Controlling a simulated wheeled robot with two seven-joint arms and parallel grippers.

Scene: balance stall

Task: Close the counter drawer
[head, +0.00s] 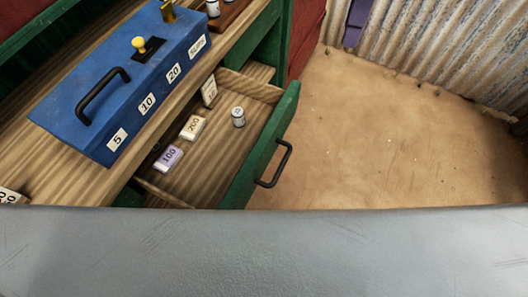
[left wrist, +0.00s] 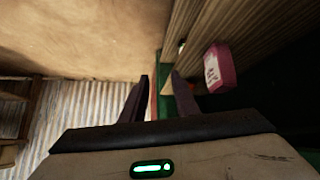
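The counter drawer (head: 212,178) stands pulled out below the wooden counter in the head view. Its green front (head: 262,150) has a black bar handle (head: 276,166) on the outer face. Neither gripper shows in the head view. In the left wrist view my left gripper (left wrist: 160,88) has its two dark fingers apart, with a narrow green and red edge showing between and beyond them. I cannot tell whether they touch it, or whether it belongs to the drawer. My right gripper is not seen.
The drawer holds a 100 block (head: 169,158), a 200 block (head: 193,128), a 10 block (head: 209,91) and a small can (head: 238,117). A blue box (head: 122,80) sits on the counter. Sandy floor (head: 370,140) beyond the handle is clear. A pink block (left wrist: 217,67) shows in the wrist view.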

